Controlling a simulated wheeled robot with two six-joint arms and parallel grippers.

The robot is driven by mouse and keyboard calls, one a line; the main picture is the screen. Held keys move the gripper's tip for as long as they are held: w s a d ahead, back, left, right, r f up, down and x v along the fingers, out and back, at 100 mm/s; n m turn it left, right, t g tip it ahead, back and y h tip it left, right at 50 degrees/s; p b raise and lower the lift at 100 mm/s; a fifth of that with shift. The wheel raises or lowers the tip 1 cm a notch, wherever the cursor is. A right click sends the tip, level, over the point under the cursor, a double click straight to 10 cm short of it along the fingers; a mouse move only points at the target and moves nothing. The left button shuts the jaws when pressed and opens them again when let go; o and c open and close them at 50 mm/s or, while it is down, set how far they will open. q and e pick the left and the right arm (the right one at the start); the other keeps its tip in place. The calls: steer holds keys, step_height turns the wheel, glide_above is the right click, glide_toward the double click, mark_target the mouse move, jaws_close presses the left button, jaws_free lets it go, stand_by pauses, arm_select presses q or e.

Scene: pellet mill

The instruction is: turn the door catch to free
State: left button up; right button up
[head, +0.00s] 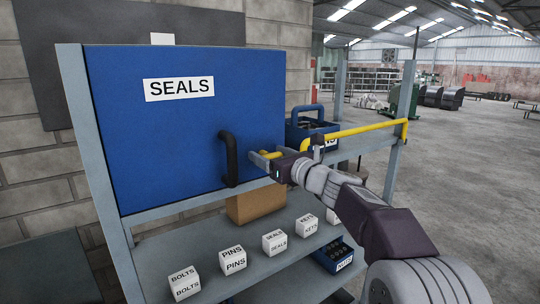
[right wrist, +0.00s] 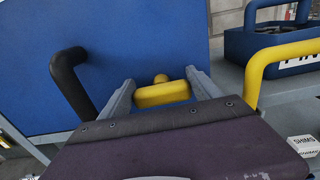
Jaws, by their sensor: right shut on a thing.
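The blue door (head: 185,125) labelled SEALS is closed-looking on a grey rack, with a black handle (head: 229,160) near its right edge. The yellow door catch (right wrist: 163,95) is at the door's lower right, right of the black handle, which also shows in the right wrist view (right wrist: 72,82). The catch lies crosswise between the fingers of my right gripper (right wrist: 160,90), with a small round pivot behind it. My right gripper (head: 264,157) is shut on the catch; the fingers hide its ends. My left gripper is not in view.
A yellow rail (head: 365,130) runs along the rack just right of my gripper. A blue tote (head: 310,133) stands behind it. Below, a shelf (head: 262,262) holds several white labelled boxes and a cardboard box (head: 254,206). Open floor lies to the right.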

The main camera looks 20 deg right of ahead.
steer(key=shift+a+f+n+b, duration=0.1)
steer(key=shift+f+n+b, duration=0.05)
steer(key=shift+n+b, duration=0.6)
steer(key=shift+a+f+n+b, duration=0.1)
steer(key=shift+n+b, duration=0.55)
steer(key=shift+b, duration=0.2)
steer(key=n+b, duration=0.4)
steer(key=n, duration=0.1)
steer(key=shift+s+a+f, duration=0.1)
steer(key=shift+a, duration=0.1)
steer(key=n+b, duration=0.2)
steer(key=n, duration=0.1)
steer(key=n+b, duration=0.1)
steer(key=n, duration=0.1)
steer(key=shift+a+f+n+b, duration=0.15)
steer(key=shift+f+n+b, duration=0.05)
steer(key=shift+n+b, duration=0.2)
steer(key=shift+s+f+n+b, duration=0.1)
steer(key=shift+n+b, duration=0.95)
steer(key=shift+n, duration=1.05)
steer(key=o, duration=1.4)
